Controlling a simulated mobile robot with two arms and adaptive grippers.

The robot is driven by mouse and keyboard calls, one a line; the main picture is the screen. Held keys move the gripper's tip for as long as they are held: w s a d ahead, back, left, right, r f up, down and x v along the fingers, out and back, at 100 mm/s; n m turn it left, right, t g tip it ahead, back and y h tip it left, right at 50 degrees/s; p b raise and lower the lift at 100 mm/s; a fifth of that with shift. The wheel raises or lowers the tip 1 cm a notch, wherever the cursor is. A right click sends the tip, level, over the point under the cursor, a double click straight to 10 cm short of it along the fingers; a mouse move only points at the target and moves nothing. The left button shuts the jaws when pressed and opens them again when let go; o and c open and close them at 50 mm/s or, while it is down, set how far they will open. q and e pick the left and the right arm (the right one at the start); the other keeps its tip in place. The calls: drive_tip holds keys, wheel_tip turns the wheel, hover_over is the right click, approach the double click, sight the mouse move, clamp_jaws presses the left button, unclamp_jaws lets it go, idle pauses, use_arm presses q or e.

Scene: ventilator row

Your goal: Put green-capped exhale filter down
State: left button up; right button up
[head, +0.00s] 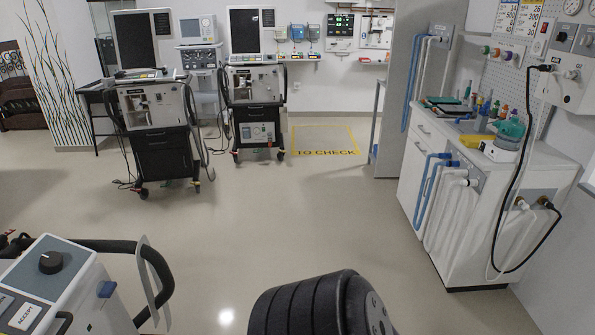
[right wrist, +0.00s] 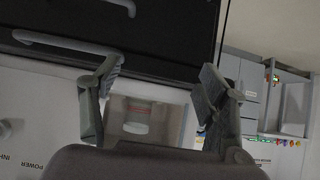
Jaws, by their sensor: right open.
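My right gripper (right wrist: 158,84) is open in the right wrist view, its two grey fingers wide apart. Beyond and between them is a clear-walled box or compartment (right wrist: 162,112) holding a pale round piece (right wrist: 137,122) with a thin red line. I cannot tell whether this piece is the exhale filter; no green cap shows on it. No part of it visibly touches the fingers. The right gripper does not show in the head view, and my left gripper is in neither view.
A ventilator panel (head: 55,285) with a knob and black handle stands close at lower left. Two ventilators on carts (head: 160,120) (head: 252,100) stand at the back. A cluttered bench (head: 475,185) with hoses lines the right. A yellow-edged floor square (head: 324,138) reads "TO CHECK". The middle floor is clear.

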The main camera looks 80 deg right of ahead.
drive_tip(key=s+d+f+g+h, duration=0.1)
drive_tip(key=s+f+g, duration=0.1)
drive_tip(key=s+f, duration=0.35)
drive_tip(key=s+d+f+g, duration=0.1)
drive_tip(key=s+d+f, duration=0.1)
drive_tip(key=f, duration=0.6)
drive_tip(key=s+d+f+g, duration=0.3)
drive_tip(key=s+f, duration=0.4)
drive_tip(key=s, duration=0.3)
drive_tip(key=s+d+f+g+h, duration=0.1)
drive_tip(key=s+d+f+g, duration=0.2)
drive_tip(key=s+f, duration=0.4)
drive_tip(key=s+d, duration=0.1)
drive_tip(key=s, duration=0.1)
drive_tip(key=shift+s+d+h, duration=0.25)
drive_tip(key=shift+s+h, duration=0.05)
drive_tip(key=shift+s, duration=0.05)
drive_tip(key=shift+f, duration=0.1)
drive_tip(key=shift+c, duration=0.5)
